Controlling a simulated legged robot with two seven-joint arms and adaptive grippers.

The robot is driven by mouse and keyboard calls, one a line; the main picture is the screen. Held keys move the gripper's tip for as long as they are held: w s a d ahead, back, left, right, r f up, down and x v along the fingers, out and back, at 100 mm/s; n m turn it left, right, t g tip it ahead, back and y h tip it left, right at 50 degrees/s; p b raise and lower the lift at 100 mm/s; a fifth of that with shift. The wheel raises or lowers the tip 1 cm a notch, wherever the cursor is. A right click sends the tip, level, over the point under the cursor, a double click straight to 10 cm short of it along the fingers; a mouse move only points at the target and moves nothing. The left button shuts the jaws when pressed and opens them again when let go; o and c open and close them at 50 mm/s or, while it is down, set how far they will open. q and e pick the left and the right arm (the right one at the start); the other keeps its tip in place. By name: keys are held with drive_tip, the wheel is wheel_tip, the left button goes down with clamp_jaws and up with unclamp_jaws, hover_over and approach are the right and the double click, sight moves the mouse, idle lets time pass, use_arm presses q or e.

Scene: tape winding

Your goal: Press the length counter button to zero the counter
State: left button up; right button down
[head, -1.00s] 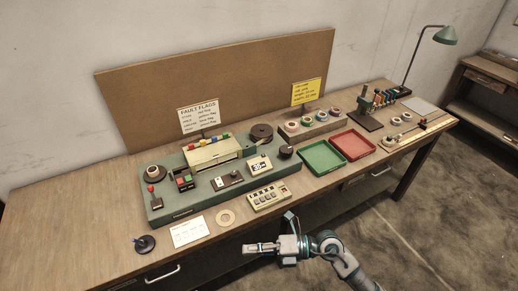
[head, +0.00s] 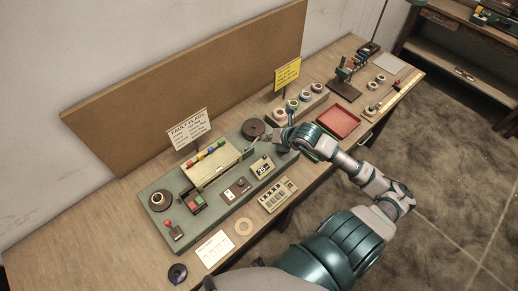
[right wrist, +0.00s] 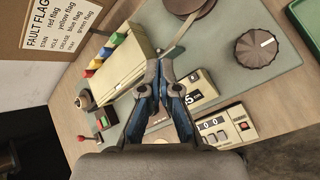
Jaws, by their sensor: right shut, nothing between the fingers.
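A cream counter box (head: 278,195) with a row of small windows lies on the bench in front of the green machine base. In the right wrist view the counter box (right wrist: 224,138) shows zeros and a small red button (right wrist: 243,126) at its right end. A cream display marked in cm (head: 262,168) sits on the base behind it. My right gripper (head: 268,138) is over the back right part of the base, behind the display. Its fingers (right wrist: 161,75) are shut and empty, apart from the button. They hide part of the display in the wrist view. My left gripper is out of view.
A dark fluted knob (right wrist: 257,48) and a dark disc (head: 254,128) are near the gripper. A cream box with coloured flags (head: 210,163) stands to the left. A red tray (head: 338,121) lies to the right. Bare bench shows left of the base.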

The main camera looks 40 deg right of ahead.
sight(266, 158)
wheel_tip(266, 158, down, 9)
drive_tip(key=b, duration=0.6)
drive_tip(key=shift+r, duration=0.1)
drive_tip(key=shift+a+r, duration=0.15)
drive_tip(key=shift+a, duration=0.35)
drive_tip(key=shift+s, duration=0.1)
drive_tip(key=shift+d, duration=0.15)
drive_tip(key=shift+d, duration=0.25)
drive_tip(key=shift+a, duration=0.35)
drive_tip(key=shift+d, duration=0.1)
